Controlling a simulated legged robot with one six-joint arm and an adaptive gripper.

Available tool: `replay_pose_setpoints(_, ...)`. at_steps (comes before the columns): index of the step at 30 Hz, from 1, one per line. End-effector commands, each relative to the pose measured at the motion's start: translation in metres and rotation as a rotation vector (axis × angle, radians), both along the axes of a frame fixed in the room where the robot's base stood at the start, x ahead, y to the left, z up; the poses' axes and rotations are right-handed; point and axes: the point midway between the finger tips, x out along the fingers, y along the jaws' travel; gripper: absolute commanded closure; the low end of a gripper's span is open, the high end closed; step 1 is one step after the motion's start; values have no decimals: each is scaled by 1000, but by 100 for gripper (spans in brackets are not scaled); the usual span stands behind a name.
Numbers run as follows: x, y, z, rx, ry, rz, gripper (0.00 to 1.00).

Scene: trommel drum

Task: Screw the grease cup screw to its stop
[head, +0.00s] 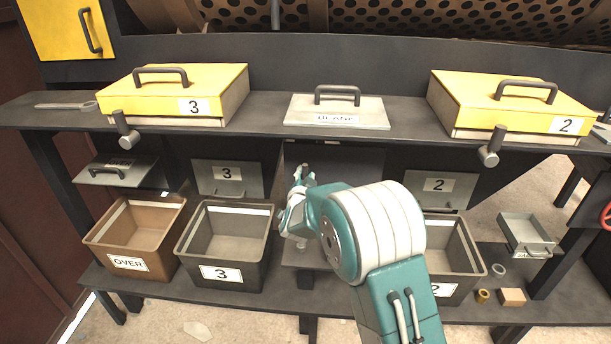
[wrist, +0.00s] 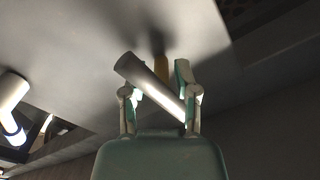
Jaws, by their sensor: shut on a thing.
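In the wrist view, my gripper (wrist: 160,88) has its two fingers on either side of a grey cylindrical bar (wrist: 148,78), which lies slanted between them. I take this bar to be the cross handle of the grease cup screw. A short brass-coloured stem (wrist: 160,68) shows behind the bar and runs up to a grey underside surface (wrist: 90,45). My gripper is shut on the bar. In the head view, my gripper (head: 303,174) is under the shelf near its middle, and the screw cannot be made out there. How deep the stem sits cannot be told.
Another pale cylinder (wrist: 12,92) hangs at the left in the wrist view. Above my arm is the shelf (head: 265,118) with yellow boxes (head: 215,80) and a grey lidded plate (head: 300,108). Bins (head: 190,252) stand left of my arm, another bin (head: 470,262) right.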

Motion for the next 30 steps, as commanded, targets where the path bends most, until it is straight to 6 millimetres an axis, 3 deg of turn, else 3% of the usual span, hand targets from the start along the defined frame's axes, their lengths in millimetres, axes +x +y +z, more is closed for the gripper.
replay_pose_setpoints(1, -1, 3, -2, 2, 5, 5, 100)
replay_pose_setpoints(2, -1, 3, -2, 2, 5, 6, 48)
replay_pose_setpoints(17, -7, 1, -1, 0, 4, 3, 46)
replay_pose_setpoints(30, -89, 7, -2, -1, 5, 6, 46)
